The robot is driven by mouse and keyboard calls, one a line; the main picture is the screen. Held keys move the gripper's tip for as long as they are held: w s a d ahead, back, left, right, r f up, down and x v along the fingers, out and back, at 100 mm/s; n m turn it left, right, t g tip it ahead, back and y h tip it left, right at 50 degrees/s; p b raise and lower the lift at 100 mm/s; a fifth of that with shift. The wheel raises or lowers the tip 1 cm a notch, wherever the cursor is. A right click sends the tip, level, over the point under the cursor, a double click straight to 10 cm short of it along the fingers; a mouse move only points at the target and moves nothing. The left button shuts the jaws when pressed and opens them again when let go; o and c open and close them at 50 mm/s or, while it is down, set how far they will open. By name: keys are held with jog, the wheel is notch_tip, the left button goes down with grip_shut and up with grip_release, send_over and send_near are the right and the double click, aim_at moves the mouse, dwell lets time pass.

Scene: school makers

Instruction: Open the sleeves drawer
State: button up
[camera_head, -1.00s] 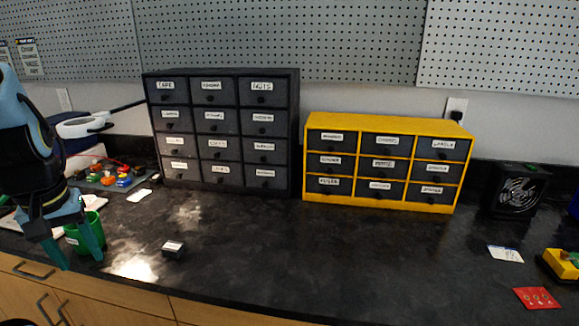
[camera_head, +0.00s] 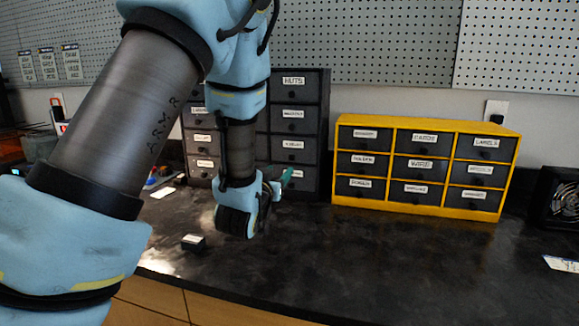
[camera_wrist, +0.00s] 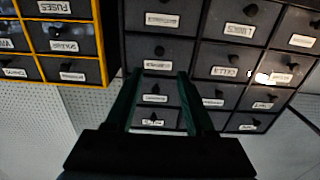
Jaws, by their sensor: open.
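A dark grey cabinet (camera_head: 318,130) with rows of labelled, knobbed drawers stands at the back of the counter, partly hidden by my arm. A yellow cabinet (camera_head: 425,210) with dark drawers stands to its right. The label of the sleeves drawer cannot be made out for certain in either view. My gripper (camera_head: 287,176) is in front of the dark cabinet's lower right part, its green fingers turned toward it. In the wrist view the fingers of my gripper (camera_wrist: 160,90) are apart with nothing held; drawer fronts of the dark cabinet (camera_wrist: 222,60) lie beyond them. All visible drawers look shut.
A small black labelled box (camera_head: 193,242) sits on the dark counter (camera_head: 330,260) below my gripper. A black fan-like unit (camera_head: 560,198) and a white card (camera_head: 564,263) are at the right. The counter before the yellow cabinet is clear.

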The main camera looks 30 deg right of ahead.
aim_at(291, 157)
jog(key=p+x, duration=0.2)
jog(key=x, duration=0.8)
jog(key=shift+w+d+r, duration=0.1)
jog(key=shift+w+d, duration=0.1)
jog(key=shift+d, duration=0.05)
grip_shut()
jog(key=shift+a, duration=0.1)
dwell(1.0)
